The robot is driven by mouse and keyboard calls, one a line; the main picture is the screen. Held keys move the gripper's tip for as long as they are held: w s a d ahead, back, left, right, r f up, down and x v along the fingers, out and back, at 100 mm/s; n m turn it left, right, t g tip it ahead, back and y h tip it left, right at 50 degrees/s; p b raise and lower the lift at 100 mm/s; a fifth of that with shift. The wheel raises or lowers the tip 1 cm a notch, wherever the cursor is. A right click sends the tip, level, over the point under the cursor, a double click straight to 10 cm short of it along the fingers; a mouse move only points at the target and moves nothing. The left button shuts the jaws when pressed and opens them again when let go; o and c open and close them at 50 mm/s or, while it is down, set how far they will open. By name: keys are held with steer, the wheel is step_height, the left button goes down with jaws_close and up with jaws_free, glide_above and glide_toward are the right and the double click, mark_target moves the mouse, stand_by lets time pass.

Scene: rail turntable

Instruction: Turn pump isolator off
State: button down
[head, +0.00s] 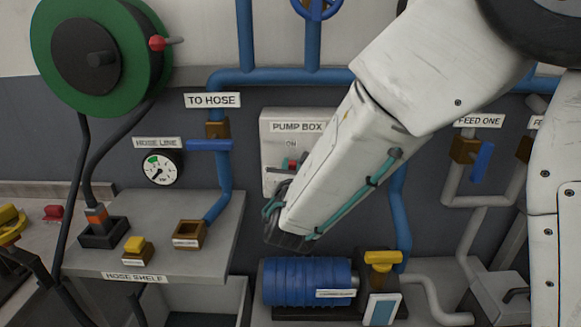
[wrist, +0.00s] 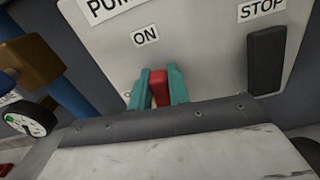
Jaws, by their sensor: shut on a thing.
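The pump box (head: 272,130) is a light grey wall box behind my arm. In the wrist view its face carries an ON label (wrist: 146,36) and, at the right, a STOP label (wrist: 262,9). A red isolator handle (wrist: 158,90) sits just below the ON label. The teal fingers of my gripper (wrist: 159,72) are shut on it, one on each side. In the head view a bit of red (head: 292,164) shows under ON; my arm hides the box's lower right part. No OFF marking is visible.
A black bar (wrist: 266,60) is below STOP. Left of the box are a blue pipe (head: 224,175), a blue-handled valve (head: 210,145) and a gauge (head: 161,167). The hose shelf (head: 160,215) juts out lower left; a blue pump (head: 305,282) stands below.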

steer(key=m, duration=0.2)
steer(key=d+m, duration=0.1)
steer(key=m, duration=0.1)
steer(key=shift+f, duration=0.15)
steer(key=shift+d+f+m, duration=0.25)
steer(key=shift+f+m, duration=0.15)
steer(key=shift+m, duration=1.75)
steer(key=shift+d+f+m, duration=0.2)
steer(key=shift+f+m, duration=0.2)
steer(key=shift+m, duration=1.7)
steer(key=shift+d+f+m, duration=0.25)
steer(key=shift+f+m, duration=0.15)
steer(key=shift+m, duration=1.75)
steer(key=c, duration=1.3)
jaws_free()
steer(key=shift+s, duration=0.1)
